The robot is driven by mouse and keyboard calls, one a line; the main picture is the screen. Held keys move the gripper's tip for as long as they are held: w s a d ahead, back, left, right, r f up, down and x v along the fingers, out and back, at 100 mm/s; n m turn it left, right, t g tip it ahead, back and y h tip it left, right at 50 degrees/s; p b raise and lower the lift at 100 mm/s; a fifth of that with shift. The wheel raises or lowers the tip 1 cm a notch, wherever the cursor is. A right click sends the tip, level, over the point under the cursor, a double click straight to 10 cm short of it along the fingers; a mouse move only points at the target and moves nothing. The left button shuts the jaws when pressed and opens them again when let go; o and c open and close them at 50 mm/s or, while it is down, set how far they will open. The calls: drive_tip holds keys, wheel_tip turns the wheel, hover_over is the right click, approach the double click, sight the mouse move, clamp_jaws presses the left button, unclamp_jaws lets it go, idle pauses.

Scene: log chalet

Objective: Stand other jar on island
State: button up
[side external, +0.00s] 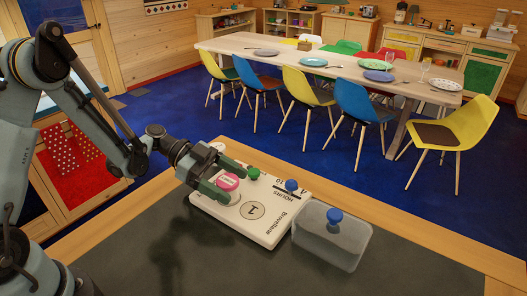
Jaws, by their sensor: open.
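My gripper (236,182) reaches in from the left, low over the white board, with its green fingers apart. A small pink-topped jar (228,181) with a pale label shows between the fingertips; whether either finger touches it cannot be told. The jar appears to be on the white board (250,232), which bears printed words and a circled 1. The dark worktop (170,255) with a wooden edge, apparently the island, lies under the board.
A green knob-like piece (253,173) and a blue one (291,185) stand on the board, right of the jar. A translucent box (330,245) with a blue knob (334,215) stands right of the board. The worktop's front is clear. A dining table (300,58) with chairs is beyond.

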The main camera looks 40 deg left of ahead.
drive_tip(key=r+v, duration=0.1)
drive_tip(key=v, duration=0.9)
drive_tip(key=s+d+r+n+t+y, duration=0.2)
drive_tip(key=s+n+y, duration=0.4)
drive_tip(key=n+y, duration=0.5)
drive_tip(key=shift+s+d+r+n+y, duration=0.25)
drive_tip(key=shift+d+r+n, duration=0.45)
drive_tip(key=shift+n, duration=0.4)
drive_tip(key=shift+o, duration=0.2)
drive_tip(key=shift+s+a+r+n+t+y, duration=0.15)
drive_tip(key=shift+s+r+n+t+y, duration=0.1)
drive_tip(key=shift+n+t+y, duration=0.2)
drive_tip(key=shift+s+a+r+n+t+y, duration=0.15)
drive_tip(key=shift+s+n+t+y, duration=0.2)
drive_tip(key=shift+n+y, duration=0.1)
drive_tip(key=shift+w, duration=0.1)
